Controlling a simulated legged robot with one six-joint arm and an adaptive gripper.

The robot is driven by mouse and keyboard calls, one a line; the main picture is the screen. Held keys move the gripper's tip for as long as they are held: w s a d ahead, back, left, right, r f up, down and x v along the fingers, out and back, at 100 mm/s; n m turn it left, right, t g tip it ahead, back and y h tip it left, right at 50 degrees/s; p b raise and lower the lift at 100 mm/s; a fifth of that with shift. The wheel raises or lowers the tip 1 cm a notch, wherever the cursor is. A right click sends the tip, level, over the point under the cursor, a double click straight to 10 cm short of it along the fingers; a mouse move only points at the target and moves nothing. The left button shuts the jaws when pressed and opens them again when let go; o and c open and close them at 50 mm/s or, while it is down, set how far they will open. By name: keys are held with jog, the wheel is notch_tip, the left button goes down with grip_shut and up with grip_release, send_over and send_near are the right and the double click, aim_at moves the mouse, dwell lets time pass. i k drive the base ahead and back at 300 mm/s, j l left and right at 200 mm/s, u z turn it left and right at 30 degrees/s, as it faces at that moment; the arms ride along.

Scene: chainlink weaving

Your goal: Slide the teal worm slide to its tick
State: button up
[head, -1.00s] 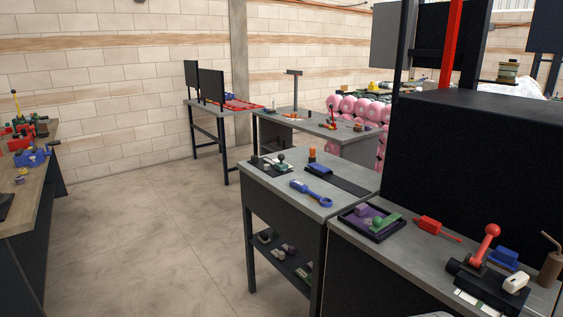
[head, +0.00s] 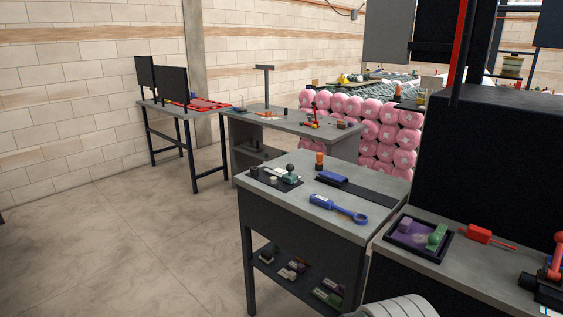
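A small dull-teal block with a dark round knob (head: 290,173) sits on a dark plate (head: 268,180) at the back left of the nearest grey table. It may be the teal worm slide, but it is too small to be sure. I cannot make out a tick mark. My gripper is not in view.
The grey table (head: 375,213) also holds a blue ring-ended tool (head: 338,209), a blue block (head: 332,178) and an orange-topped cylinder (head: 319,161). A bench with a dark tray (head: 395,247) stands close at right. The concrete floor (head: 130,250) at left is open.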

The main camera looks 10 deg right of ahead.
aim_at(290, 177)
jog(key=i+j+z, duration=0.2)
jog(key=i+j, duration=0.3)
jog(key=i+j+z, duration=0.2)
jog(key=i+j, duration=0.25)
jog(key=j, duration=0.25)
jog(key=i+z, duration=0.25)
jog(key=i, duration=0.65)
jog(key=i+l, duration=0.2)
jog(key=i, duration=0.1)
